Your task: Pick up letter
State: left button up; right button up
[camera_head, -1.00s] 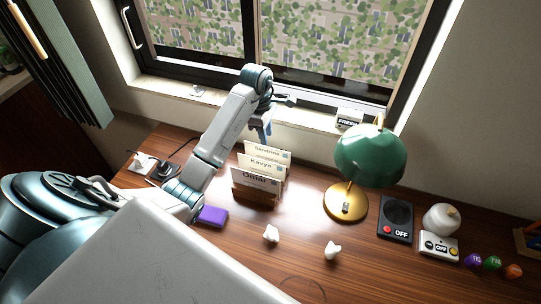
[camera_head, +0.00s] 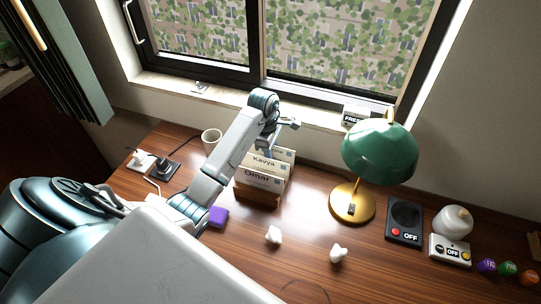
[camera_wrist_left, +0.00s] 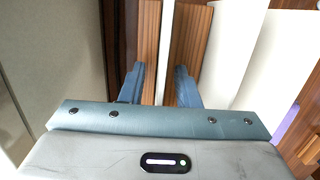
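A wooden letter holder (camera_head: 257,196) stands on the desk with white letters upright in it. The front letter reads Omar (camera_head: 258,179) and the one behind reads Kavya (camera_head: 264,161). My left gripper (camera_head: 272,150) is low over the back of the holder, and its fingers are mostly hidden in the head view. In the left wrist view its two blue fingers (camera_wrist_left: 160,88) are apart, with the edge of a white letter (camera_wrist_left: 168,40) between them and gaps showing. That rear letter's name is hidden. Two more letters stand to the right there. My right gripper is not in view.
A green lamp (camera_head: 379,152) stands right of the holder, and a cup (camera_head: 211,140) stands left. A purple item (camera_head: 218,217) lies near my left arm. The window sill (camera_head: 185,90) runs behind.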

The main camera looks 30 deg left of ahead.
pick_arm(q)
jog(key=shift+c, duration=0.2)
grip_shut()
jog(key=shift+w+r, duration=0.1)
jog(key=shift+r, duration=0.25)
notch_tip(320, 180, up, 6)
jog(key=shift+f+p, duration=0.25)
jog(key=shift+p, duration=0.1)
notch_tip(320, 180, up, 3)
jog(key=p, duration=0.3)
jog(key=shift+r+p, duration=0.4)
jog(key=shift+p, duration=0.15)
